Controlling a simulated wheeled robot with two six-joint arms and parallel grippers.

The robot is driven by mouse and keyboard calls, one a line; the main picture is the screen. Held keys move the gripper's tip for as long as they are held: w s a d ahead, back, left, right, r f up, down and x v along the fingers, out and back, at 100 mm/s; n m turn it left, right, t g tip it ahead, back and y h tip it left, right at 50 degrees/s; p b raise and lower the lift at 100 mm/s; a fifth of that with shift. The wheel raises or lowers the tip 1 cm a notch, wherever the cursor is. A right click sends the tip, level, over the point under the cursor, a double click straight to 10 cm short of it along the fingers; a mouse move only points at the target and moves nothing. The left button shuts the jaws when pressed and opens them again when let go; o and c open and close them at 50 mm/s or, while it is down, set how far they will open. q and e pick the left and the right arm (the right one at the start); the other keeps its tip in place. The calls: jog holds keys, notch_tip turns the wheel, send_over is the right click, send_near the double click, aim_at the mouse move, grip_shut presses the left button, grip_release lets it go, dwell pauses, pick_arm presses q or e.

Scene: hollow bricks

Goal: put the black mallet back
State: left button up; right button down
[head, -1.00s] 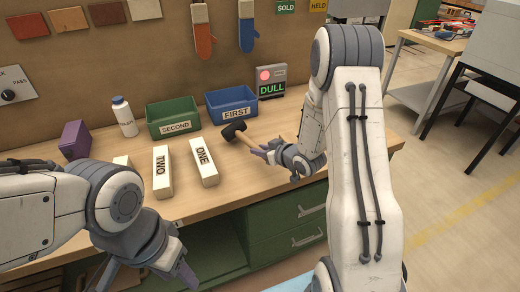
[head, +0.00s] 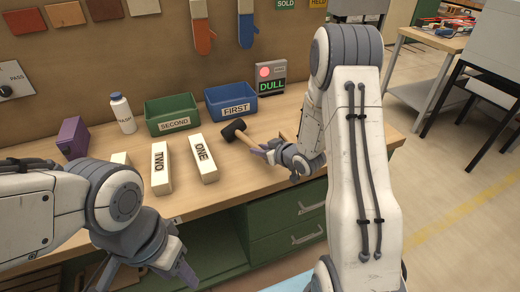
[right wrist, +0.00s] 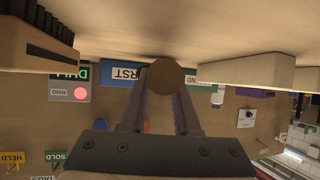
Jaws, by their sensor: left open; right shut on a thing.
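The black mallet (head: 234,129) has a black head and a wooden handle. It is at the right part of the workbench, in front of the blue FIRST bin. My right gripper (head: 264,152) is shut on its handle, with the head pointing left and away. In the right wrist view the round handle end (right wrist: 165,77) sits between the two fingers. I cannot tell whether the mallet touches the bench. My left gripper (head: 148,272) is open and empty, low in front of the bench at the lower left.
Blue bin FIRST (head: 232,104) and green bin SECOND (head: 173,115) stand at the back. White bricks ONE (head: 203,159) and TWO (head: 161,169) lie left of the mallet. A DULL sign (head: 271,80), white bottle (head: 122,114) and purple block (head: 73,138) stand around. A bristled brush (right wrist: 40,38) is near my right gripper.

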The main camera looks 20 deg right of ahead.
jog(key=shift+f, duration=0.25)
jog(key=c, duration=0.6)
grip_release()
jog(key=shift+o, duration=0.2)
jog(key=v, duration=1)
jog(key=shift+s+r+b, duration=0.2)
jog(key=shift+b, duration=0.15)
